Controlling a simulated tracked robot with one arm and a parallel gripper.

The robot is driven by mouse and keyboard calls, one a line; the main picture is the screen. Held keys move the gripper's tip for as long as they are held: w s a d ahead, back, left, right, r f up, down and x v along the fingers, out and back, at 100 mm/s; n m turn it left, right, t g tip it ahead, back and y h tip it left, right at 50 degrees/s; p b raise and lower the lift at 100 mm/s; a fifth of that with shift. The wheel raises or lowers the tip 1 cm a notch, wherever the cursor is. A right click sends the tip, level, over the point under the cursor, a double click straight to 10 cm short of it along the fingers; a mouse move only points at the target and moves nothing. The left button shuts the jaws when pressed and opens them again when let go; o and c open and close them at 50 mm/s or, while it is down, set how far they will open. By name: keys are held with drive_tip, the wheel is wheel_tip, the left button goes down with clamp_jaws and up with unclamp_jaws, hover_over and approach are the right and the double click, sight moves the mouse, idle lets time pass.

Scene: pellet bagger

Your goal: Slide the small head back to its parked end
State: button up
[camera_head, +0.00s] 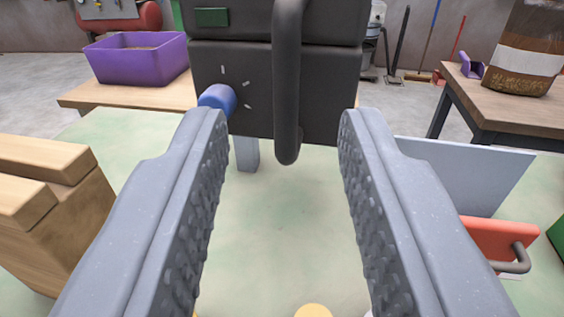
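A dark grey machine box (250,75) stands upright ahead at the top centre. It has a vertical black bar handle (287,90), a blue knob (218,97) with pale marks around it, and a small green panel (212,17). I take this box to be the small head, but cannot tell for sure. Its top is cut off by the picture. My gripper (282,125) is open. The handle's lower end shows between the two fingertips, with clear gaps on both sides. I cannot tell its depth from the fingers. The left fingertip overlaps the knob in view.
Wooden blocks (45,200) stand at the left. A purple bin (138,60) is on a bench behind. At the right are a pale panel (475,175), a red part with a handle (495,238), and a table with a pellet bag (525,55). The green surface below the handle is mostly clear.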

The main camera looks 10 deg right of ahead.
drive_tip(key=shift+v, duration=1.85)
wheel_tip(320, 180, up, 24)
drive_tip(key=s+d+n+y, duration=0.2)
drive_tip(key=y, duration=0.5)
drive_tip(key=s+d+r+g+h+b, duration=0.1)
drive_tip(key=s+d+r+g+h, duration=0.1)
drive_tip(key=s+d+r, duration=1.1)
drive_tip(key=s+r, duration=0.1)
drive_tip(key=s, duration=0.3)
drive_tip(key=shift+d+r+n+h, duration=0.2)
drive_tip(key=shift+d+n+h, duration=0.1)
drive_tip(key=shift+n, duration=0.1)
drive_tip(key=shift+s+a, duration=0.1)
